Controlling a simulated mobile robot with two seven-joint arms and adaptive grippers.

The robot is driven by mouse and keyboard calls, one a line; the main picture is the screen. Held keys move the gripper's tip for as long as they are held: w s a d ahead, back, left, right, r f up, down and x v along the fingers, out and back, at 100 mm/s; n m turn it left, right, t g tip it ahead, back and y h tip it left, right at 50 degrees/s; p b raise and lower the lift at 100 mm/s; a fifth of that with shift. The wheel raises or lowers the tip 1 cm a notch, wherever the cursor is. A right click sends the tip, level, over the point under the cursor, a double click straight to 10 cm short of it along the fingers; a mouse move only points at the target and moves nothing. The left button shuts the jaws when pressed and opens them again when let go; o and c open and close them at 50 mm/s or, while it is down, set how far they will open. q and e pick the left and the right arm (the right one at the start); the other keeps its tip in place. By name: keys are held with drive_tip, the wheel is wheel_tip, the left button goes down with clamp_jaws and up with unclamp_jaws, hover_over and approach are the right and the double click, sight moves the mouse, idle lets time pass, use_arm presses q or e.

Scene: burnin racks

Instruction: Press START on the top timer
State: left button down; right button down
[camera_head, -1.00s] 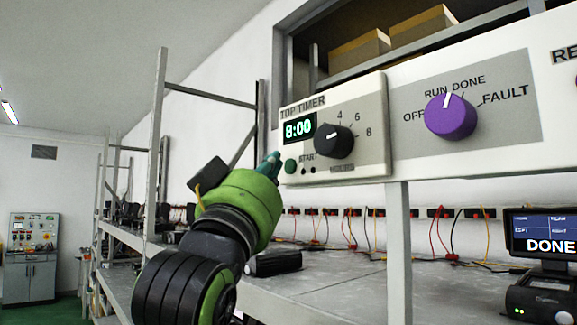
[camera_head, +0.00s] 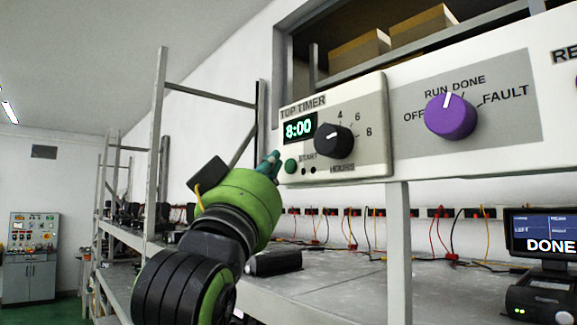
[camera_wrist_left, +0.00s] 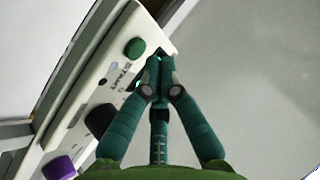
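The top timer (camera_head: 375,115) is a pale box with a lit green display (camera_head: 299,128) reading 8:00 and a black hours knob (camera_head: 334,141). Its round green START button (camera_head: 291,166) is at the lower left; the button also shows in the left wrist view (camera_wrist_left: 135,48). My left gripper (camera_head: 271,161) has its teal fingertips just left of the button in the head view. In the left wrist view the fingers (camera_wrist_left: 157,66) meet at the tips, with nothing between them, beside the button and the START label. The button is uncovered in both views. My right gripper is not in view.
A purple selector knob (camera_head: 451,116) marked OFF, RUN, DONE and FAULT is right of the timer. A rack post (camera_head: 398,250) stands below the timer. A small screen (camera_head: 543,232) reading DONE is at the lower right. Rack shelves (camera_head: 330,285) lie below.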

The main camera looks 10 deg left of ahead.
use_arm(q)
drive_tip(key=shift+w, duration=0.1)
drive_tip(key=shift+w+d, duration=0.25)
drive_tip(key=shift+w+d, duration=0.25)
drive_tip(key=shift+w, duration=0.05)
idle(1.2)
drive_tip(key=shift+s+a, duration=0.1)
drive_tip(key=shift+s, duration=0.05)
drive_tip(key=shift+s+a+b, duration=0.3)
drive_tip(key=shift+s+a, duration=0.05)
drive_tip(key=shift+s, duration=0.1)
drive_tip(key=s+a, duration=0.1)
drive_tip(key=s, duration=0.1)
drive_tip(key=s+a+b, duration=0.1)
drive_tip(key=s+a, duration=0.1)
drive_tip(key=shift+a, duration=0.1)
idle(0.5)
